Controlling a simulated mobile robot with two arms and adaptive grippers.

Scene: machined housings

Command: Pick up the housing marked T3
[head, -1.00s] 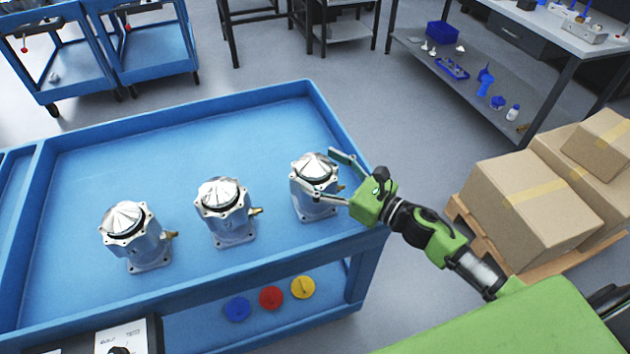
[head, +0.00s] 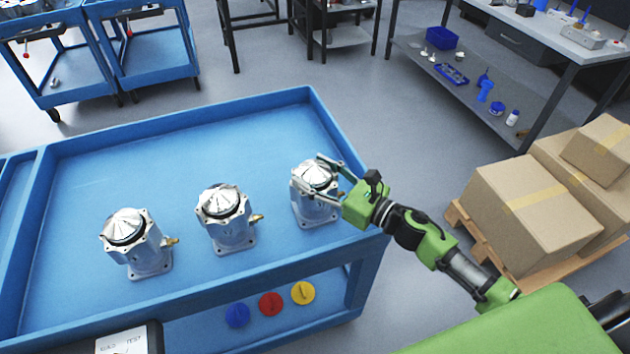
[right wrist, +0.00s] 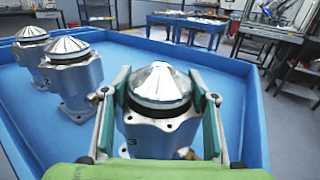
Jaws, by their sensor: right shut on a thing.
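Three silver housings with ribbed domed caps stand upright on the blue cart: one at the left (head: 138,247), one in the middle (head: 229,222) and one at the right (head: 312,207). My right gripper (head: 323,179) is shut on the right housing, with its fingers on either side of the upper body below the cap. In the right wrist view the held housing (right wrist: 160,125) sits between the fingertips, and a "3" shows low on its left side; the rest of that mark is hidden. I cannot read the other marks surely. My left gripper is out of view.
The cart's raised blue rim (head: 190,120) runs around the housings, close to the right one. The tray behind them is clear. Cardboard boxes (head: 530,205) on a pallet stand at the right. Coloured discs (head: 270,303) lie on the lower shelf.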

